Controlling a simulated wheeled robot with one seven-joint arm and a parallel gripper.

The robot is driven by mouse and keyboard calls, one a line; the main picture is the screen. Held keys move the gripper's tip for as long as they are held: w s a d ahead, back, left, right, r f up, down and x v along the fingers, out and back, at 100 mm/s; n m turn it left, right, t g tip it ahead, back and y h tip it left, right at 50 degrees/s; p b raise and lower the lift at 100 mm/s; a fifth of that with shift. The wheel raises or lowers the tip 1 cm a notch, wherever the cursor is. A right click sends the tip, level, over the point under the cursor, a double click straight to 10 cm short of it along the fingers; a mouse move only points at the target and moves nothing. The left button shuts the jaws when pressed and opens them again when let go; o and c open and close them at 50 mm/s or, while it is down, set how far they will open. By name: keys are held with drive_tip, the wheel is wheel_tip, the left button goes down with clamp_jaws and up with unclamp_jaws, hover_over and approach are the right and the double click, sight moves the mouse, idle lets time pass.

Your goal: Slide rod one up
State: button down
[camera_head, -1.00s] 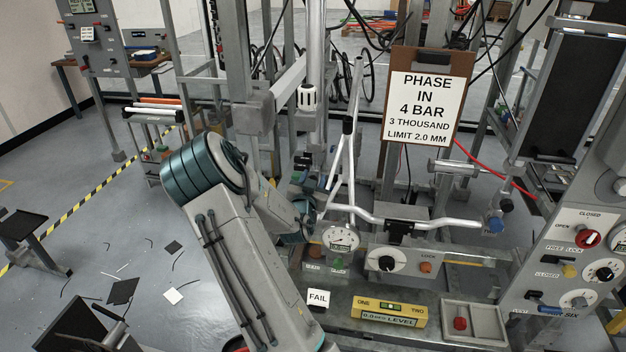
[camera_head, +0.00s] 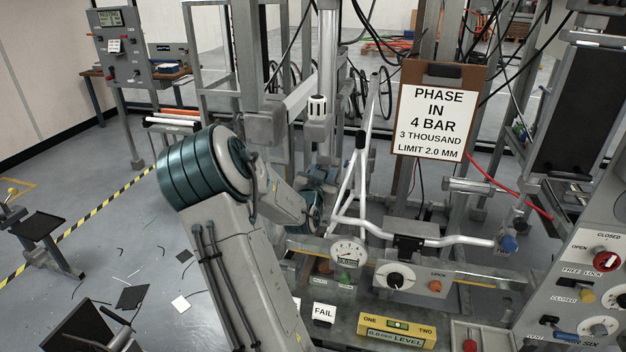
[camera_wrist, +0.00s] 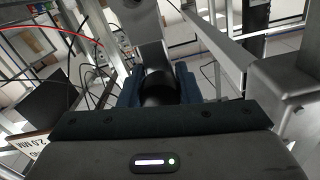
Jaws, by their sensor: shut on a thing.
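In the wrist view my gripper (camera_wrist: 157,90) has its two blue fingers closed on either side of a dark round piece (camera_wrist: 158,82). A grey link or bar (camera_wrist: 151,38) runs up from that piece. I cannot tell for sure which part of rod one this is. In the head view my arm hides the fingertips, with the wrist beside the bicycle frame's lower left end.
A dial gauge (camera_head: 348,252), a lock panel (camera_head: 412,281), a FAIL card (camera_head: 324,314) and a yellow level (camera_head: 397,330) lie close to my arm. A clipboard sign (camera_head: 440,110) hangs behind. A control panel (camera_head: 590,265) stands at right. Open floor (camera_head: 110,220) lies at left.

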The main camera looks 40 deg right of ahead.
drive_tip(key=shift+w+d+r, duration=0.1)
drive_tip(key=shift+r, duration=0.35)
drive_tip(key=c, duration=1.1)
unclamp_jaws()
drive_tip(key=shift+o, duration=0.2)
drive_tip(key=shift+f, duration=0.1)
drive_tip(key=shift+a+f, duration=0.1)
drive_tip(key=shift+a, duration=0.1)
drive_tip(key=shift+s+a, duration=0.2)
drive_tip(key=b+v, duration=0.3)
drive_tip(key=v, duration=1)
drive_tip(key=shift+a, duration=0.15)
